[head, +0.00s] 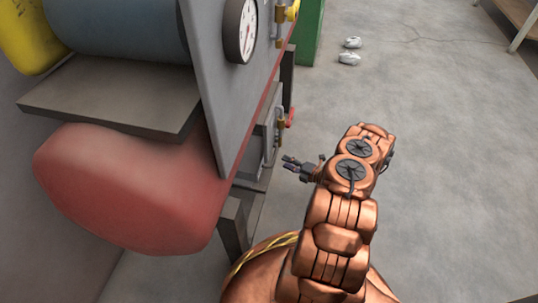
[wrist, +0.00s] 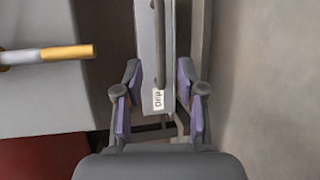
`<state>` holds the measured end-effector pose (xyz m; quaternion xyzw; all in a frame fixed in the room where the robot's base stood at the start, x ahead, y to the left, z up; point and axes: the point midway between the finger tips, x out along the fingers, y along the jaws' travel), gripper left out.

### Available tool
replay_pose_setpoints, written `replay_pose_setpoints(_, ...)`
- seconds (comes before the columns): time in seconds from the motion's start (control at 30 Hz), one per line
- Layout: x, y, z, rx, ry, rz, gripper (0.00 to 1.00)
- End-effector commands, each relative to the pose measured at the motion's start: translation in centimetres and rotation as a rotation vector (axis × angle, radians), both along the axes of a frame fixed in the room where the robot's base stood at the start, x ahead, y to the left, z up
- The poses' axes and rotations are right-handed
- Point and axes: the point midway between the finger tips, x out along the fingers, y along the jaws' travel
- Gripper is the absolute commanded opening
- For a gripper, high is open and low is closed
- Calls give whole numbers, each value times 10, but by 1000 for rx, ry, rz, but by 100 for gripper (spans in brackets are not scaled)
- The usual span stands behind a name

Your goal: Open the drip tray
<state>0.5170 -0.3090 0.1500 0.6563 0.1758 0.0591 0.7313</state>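The drip tray's narrow grey front (wrist: 148,28) runs up the middle of the wrist view. It carries a white label reading "Drip" turned on its side (wrist: 158,100) and a long dark bar handle (wrist: 159,35). My gripper (wrist: 159,75) is open, with one purple-padded finger on each side of the tray front and nothing clamped between them. In the head view my gripper (head: 287,162) points left at the lower side of the machine. The tray is small and hard to make out there. How far out the tray stands, I cannot tell.
The machine's grey panel (head: 215,75) bears a round gauge (head: 240,30). A brass fitting (head: 281,125) with a red knob (head: 290,117) sits above my gripper. A large red rounded body (head: 130,190) is at left. Open floor (head: 450,130) lies right.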

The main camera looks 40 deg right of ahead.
Motion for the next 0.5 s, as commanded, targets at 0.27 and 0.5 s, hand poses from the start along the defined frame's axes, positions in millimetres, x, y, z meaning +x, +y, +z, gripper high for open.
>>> replay_pose_setpoints(0.27,27,10,-10,2,2,-1,39)
replay_pose_setpoints(0.5,58,21,-15,1,3,0,39)
